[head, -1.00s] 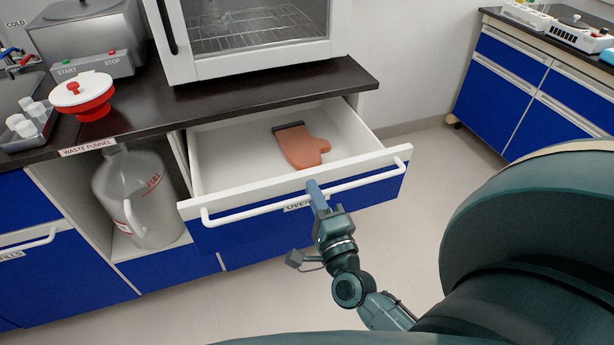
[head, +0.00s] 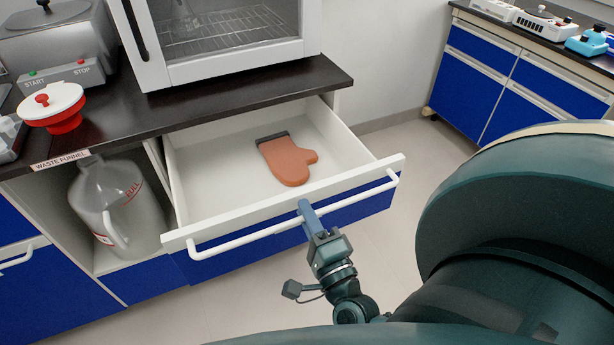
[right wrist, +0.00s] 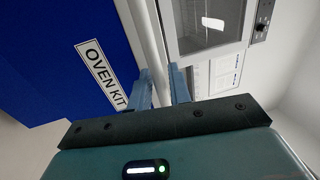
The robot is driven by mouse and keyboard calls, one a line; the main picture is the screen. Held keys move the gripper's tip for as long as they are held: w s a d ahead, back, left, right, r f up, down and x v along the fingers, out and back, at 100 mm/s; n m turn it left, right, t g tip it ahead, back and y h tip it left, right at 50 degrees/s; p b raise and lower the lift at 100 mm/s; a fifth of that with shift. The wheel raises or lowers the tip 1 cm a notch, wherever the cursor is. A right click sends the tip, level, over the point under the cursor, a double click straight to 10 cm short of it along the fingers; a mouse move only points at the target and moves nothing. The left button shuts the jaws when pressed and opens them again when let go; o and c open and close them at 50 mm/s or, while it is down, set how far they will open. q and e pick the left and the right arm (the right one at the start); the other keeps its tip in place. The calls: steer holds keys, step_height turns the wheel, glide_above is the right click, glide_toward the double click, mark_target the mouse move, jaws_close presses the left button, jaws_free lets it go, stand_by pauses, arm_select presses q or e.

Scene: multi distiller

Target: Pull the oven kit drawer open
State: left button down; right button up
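The oven kit drawer (head: 225,262) has a blue front and a white rim. It stands well open below the dark counter, with an orange mitt (head: 288,160) lying inside. Its white bar handle (head: 255,235) runs along the front. My right gripper (head: 306,212) is at the handle, near its middle. In the right wrist view, the two fingers of the right gripper (right wrist: 161,84) are on either side of the handle bar (right wrist: 154,45), shut on it. The OVEN KIT label (right wrist: 101,73) shows beside the handle. My left gripper is not in view.
A white oven (head: 225,50) stands on the counter above the drawer. A large clear jug (head: 118,205) sits in the open bay left of the drawer. Another blue cabinet (head: 475,75) stands at the back right. The floor between is clear.

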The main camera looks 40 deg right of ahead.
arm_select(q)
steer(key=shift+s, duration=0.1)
arm_select(e)
steer(key=shift+o, duration=0.9)
arm_select(q)
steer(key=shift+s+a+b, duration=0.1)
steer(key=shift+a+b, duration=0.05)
steer(key=shift+b, duration=0.2)
arm_select(e)
steer(key=v, duration=0.7)
steer(key=shift+s, duration=0.25)
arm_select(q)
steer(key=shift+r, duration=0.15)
arm_select(e)
steer(key=shift+f, duration=0.1)
